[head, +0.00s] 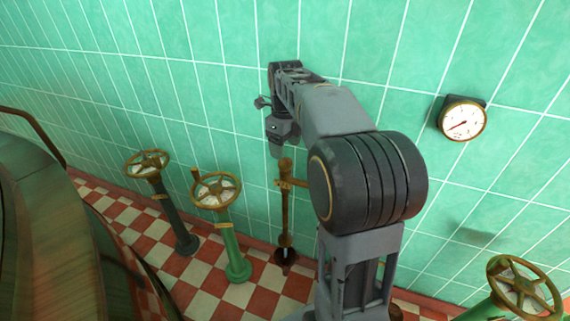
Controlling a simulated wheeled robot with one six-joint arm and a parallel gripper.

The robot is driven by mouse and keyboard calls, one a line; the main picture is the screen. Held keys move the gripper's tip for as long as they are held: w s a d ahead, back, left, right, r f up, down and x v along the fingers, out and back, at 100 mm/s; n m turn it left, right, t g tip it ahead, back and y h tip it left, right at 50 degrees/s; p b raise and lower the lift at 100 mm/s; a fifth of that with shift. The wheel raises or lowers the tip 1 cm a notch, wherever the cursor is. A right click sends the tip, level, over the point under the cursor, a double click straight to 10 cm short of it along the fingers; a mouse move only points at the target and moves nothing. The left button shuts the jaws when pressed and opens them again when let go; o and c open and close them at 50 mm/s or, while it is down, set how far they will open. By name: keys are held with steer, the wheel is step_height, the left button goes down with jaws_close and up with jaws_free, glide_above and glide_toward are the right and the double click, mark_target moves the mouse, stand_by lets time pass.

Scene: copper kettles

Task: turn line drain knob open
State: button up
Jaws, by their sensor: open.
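My gripper (276,148) points down near the green tiled wall, at the end of my grey arm. It is open, and I see nothing held in it. Just below it stands a thin upright brass pipe (285,215) with a short side piece (292,183) near its top. The gripper appears above the pipe's top in the picture; whether they touch I cannot tell. No label marks the line drain knob, so I cannot tell for sure whether it is on this pipe. My arm hides the area to the right of the pipe.
A brass handwheel on a dark post (147,163) and one on a green post (216,190) stand to the left. Another handwheel (525,290) is at the lower right. A gauge (463,121) hangs on the wall. A large copper vessel (45,235) fills the left side.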

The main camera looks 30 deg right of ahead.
mark_target(285, 161)
steer(key=shift+f+b, duration=0.65)
steer(key=shift+f, duration=1.8)
steer(key=shift+c, duration=0.5)
steer(key=c, duration=0.8)
steer(key=shift+c, duration=0.2)
steer(key=shift+r+n+p, duration=0.1)
steer(key=shift+n+p, duration=0.2)
steer(key=shift+p, duration=0.1)
steer(key=shift+r+n+p, duration=0.1)
steer(key=shift+n+p, duration=1.95)
steer(key=shift+n, duration=0.55)
steer(key=shift+f, duration=0.2)
